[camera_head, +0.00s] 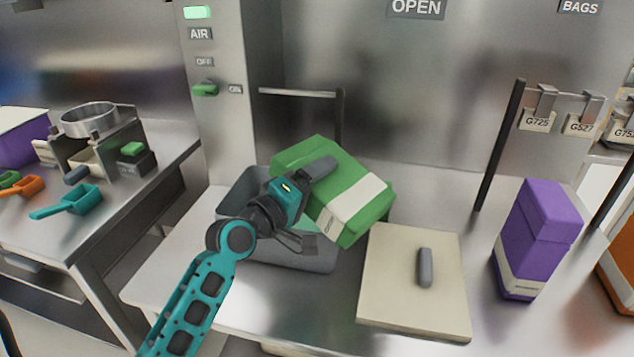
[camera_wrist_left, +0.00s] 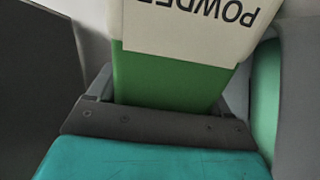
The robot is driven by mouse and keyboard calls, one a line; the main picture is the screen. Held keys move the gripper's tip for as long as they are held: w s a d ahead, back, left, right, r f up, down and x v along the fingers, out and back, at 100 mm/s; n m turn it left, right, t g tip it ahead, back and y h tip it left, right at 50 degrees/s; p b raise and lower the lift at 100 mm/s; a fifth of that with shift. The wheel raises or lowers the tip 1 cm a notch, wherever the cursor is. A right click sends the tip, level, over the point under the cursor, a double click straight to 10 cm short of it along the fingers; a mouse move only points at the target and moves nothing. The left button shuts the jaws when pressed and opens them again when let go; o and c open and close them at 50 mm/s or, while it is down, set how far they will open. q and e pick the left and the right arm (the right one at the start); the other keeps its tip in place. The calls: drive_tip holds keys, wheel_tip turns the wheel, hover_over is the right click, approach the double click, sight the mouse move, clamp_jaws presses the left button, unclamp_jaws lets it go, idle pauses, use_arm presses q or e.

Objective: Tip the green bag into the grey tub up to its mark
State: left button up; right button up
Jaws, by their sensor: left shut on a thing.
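The green bag (camera_head: 359,221) with a cream label is held tilted over the grey tub (camera_head: 306,259). My left gripper (camera_head: 311,207) is shut on the green bag, its fingers on either side of it. In the left wrist view the bag (camera_wrist_left: 165,80) fills the space between the fingers, and its label reads "POWDE" upside down, cut off by the frame. The tub stands on the steel bench. The bag and my arm hide much of its inside, so I cannot tell the powder level or see the mark. My right gripper is not in view.
A cream lid with a grey handle (camera_head: 412,285) lies right of the tub. A purple bag (camera_head: 535,239) stands farther right. Tags hang on a rail (camera_head: 537,120). A side bench at left holds a teal scoop (camera_head: 69,203), an orange scoop (camera_head: 24,187) and a metal ring (camera_head: 89,120).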

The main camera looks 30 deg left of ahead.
sight(310, 159)
use_arm(q)
drive_tip(key=shift+a+r+m+p, duration=0.2)
drive_tip(key=shift+r+m+p, duration=0.4)
drive_tip(key=shift+r+m, duration=0.7)
drive_tip(key=shift+m, duration=0.1)
drive_tip(key=shift+w+a+r+m+p, duration=0.1)
drive_tip(key=shift+a+r+m+p, duration=0.25)
drive_tip(key=shift+r+m, duration=0.35)
drive_tip(key=shift+a+r+m, duration=0.3)
drive_tip(key=shift+m, duration=0.6)
